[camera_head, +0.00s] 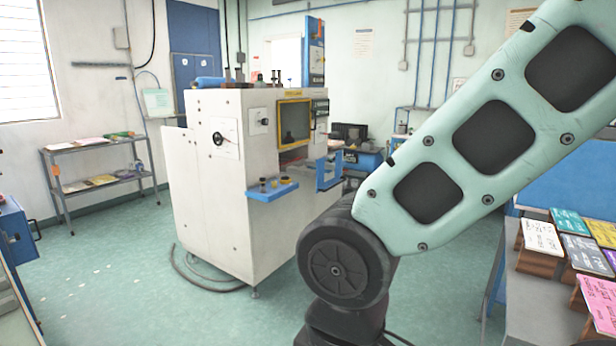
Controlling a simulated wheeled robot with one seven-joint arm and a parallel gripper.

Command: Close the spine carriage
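A large off-white machine (221,220) stands on the floor left of the middle, with a dark yellow-framed window (295,123), a hand wheel on its left face and a blue shelf (272,191) on its front. A blue-edged part (329,172) sticks out on its right side; I cannot tell whether this is the spine carriage or how far open it is. My pale green arm crosses the right half of the view, well in front of the machine. My gripper is outside the picture.
A table (547,291) at the right holds several coloured booklets on wooden blocks. A grey shelf rack (99,171) stands at the left wall. Blue furniture (17,236) is at the left edge. A cable (205,287) lies on the floor by the machine. The green floor at front left is clear.

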